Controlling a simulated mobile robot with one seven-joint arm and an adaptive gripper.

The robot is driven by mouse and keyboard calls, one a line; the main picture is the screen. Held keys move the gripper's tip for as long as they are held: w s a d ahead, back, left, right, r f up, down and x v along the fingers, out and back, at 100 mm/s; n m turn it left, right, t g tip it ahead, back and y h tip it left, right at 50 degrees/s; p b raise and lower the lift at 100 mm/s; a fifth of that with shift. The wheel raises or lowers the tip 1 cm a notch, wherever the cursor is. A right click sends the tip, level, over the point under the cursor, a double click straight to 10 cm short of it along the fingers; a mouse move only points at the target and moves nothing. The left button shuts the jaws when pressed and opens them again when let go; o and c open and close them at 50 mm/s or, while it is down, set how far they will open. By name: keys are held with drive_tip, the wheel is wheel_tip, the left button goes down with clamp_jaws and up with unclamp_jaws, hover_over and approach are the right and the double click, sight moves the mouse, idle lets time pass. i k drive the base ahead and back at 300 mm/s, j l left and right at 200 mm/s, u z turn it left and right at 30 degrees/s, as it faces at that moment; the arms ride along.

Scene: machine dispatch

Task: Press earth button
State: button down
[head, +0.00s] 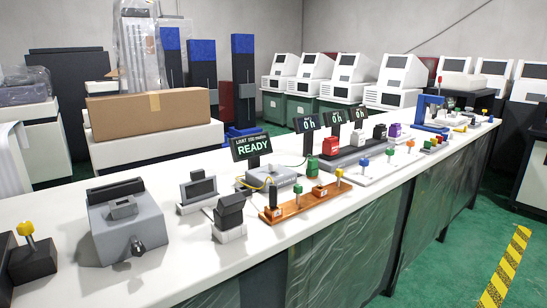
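No part that I can surely name as the earth button is readable; labels are too small. An orange-brown board (296,208) on the long white counter (230,264) carries several upright coloured-topped parts. A black box with a yellow knob (26,229) stands at the near left. My gripper is not in view.
A grey box device (125,222) stands at the front left of the counter. A display reading "READY" (251,147) stands behind the board. A cardboard box (150,113) sits at the back left. The green floor (437,253) at right is open, with a yellow-black stripe (506,268).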

sight(272, 166)
drive_tip(key=i+l, duration=0.2)
drive_tip(key=l, duration=0.15)
drive_tip(key=i+l, duration=0.2)
drive_tip(key=l, duration=0.15)
drive_tip(key=i+l+u, duration=0.1)
drive_tip(key=l, duration=0.25)
drive_tip(key=i+l, duration=0.25)
drive_tip(key=i+j, duration=0.35)
drive_tip(key=j, duration=0.15)
drive_tip(key=i+j, duration=0.35)
drive_tip(key=j, duration=0.15)
